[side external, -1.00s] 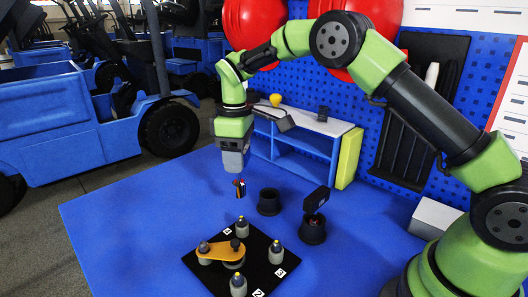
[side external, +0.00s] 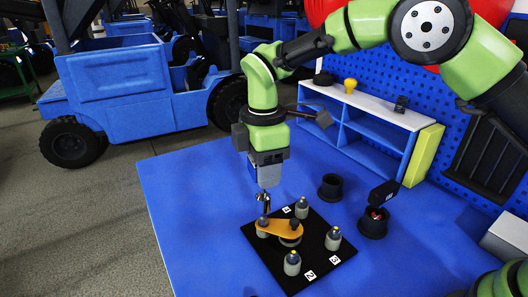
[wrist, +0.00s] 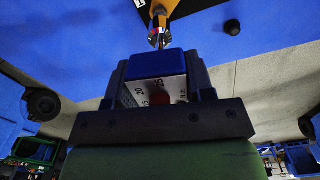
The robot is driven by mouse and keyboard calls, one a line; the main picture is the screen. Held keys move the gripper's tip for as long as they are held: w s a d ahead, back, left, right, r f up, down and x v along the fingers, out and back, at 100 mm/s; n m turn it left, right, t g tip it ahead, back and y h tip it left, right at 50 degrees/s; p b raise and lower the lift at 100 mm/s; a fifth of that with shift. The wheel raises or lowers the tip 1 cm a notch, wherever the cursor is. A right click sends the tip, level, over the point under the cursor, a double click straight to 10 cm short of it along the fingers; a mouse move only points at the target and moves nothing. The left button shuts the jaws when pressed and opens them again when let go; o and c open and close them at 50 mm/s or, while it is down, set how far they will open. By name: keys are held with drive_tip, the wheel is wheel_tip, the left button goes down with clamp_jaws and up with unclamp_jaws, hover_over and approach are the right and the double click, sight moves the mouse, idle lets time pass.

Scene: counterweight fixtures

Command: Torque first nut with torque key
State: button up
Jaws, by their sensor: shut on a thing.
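My gripper (side external: 267,158) is shut on the torque key and holds it upright, pointing down. The torque key (side external: 268,178) has a blue and grey body and a thin metal shaft. In the wrist view the torque key (wrist: 155,63) sits between the jaws, with a dial marked 20 and 25. Its tip is right above the left end of the orange plate (side external: 279,226), at a small dark nut (side external: 263,221). I cannot tell whether tip and nut touch. The plate lies on a black board (side external: 316,256) with several grey posts and number labels.
A blue shelf (side external: 362,123) stands behind. The left of the blue table (side external: 185,205) is clear.

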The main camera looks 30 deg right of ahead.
sight(264, 194)
drive_tip(key=shift+f, duration=0.3)
drive_tip(key=shift+f, duration=1.6)
idle(0.7)
idle(0.4)
drive_tip(key=m, duration=0.6)
drive_tip(key=shift+m, duration=0.3)
drive_tip(key=m, duration=0.6)
idle(0.4)
